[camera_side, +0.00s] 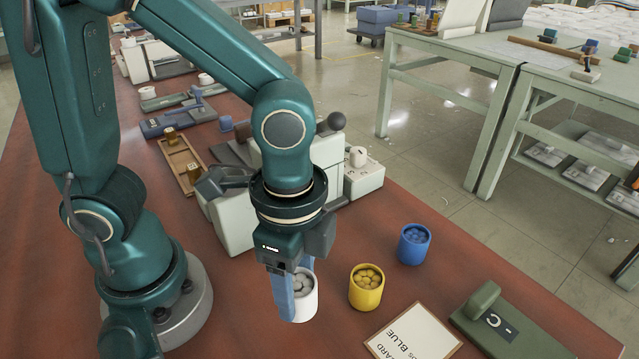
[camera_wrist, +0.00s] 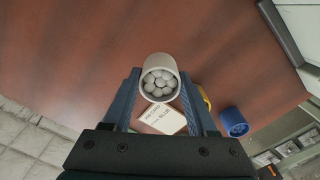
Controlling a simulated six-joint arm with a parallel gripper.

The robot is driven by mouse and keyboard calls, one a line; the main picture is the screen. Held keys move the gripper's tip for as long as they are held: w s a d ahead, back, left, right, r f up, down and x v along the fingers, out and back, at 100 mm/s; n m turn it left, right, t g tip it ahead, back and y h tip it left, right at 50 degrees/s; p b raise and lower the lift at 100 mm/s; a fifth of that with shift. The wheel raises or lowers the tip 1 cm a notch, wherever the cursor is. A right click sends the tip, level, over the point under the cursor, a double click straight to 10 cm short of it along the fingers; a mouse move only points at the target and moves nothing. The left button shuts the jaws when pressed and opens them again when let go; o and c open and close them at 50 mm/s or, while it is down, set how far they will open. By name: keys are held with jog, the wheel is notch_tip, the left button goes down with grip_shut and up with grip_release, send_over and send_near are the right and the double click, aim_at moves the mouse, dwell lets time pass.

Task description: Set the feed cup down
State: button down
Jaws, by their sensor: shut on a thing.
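My gripper (camera_side: 297,296) points down with its blue fingers on both sides of a white cup (camera_side: 305,305) full of pale grey balls. The cup also shows in the wrist view (camera_wrist: 159,82), upright between the fingertips. Whether its base touches the red-brown table (camera_side: 400,240) cannot be told. A yellow cup (camera_side: 365,292) of yellow balls and a blue cup (camera_side: 413,246) of blue balls stand to its right. A white card (camera_side: 413,335), partly readable with the word BLUE, lies on the table. The pictures do not label any cup as the feed cup.
A green block with a handle (camera_side: 498,325) lies at the right table edge. A white machine with a dark ball knob (camera_side: 325,155) stands behind my gripper. A wooden tray (camera_side: 181,163) and other tools lie further back. Bare table lies left of the white cup.

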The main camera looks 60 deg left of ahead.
aim_at(302, 315)
jog(key=shift+s+d+f, duration=0.2)
jog(key=shift+d+f, duration=0.2)
jog(key=shift+d, duration=0.25)
jog(key=shift+f, duration=2)
jog(key=shift+f, duration=0.1)
jog(key=shift+c, duration=1)
grip_release()
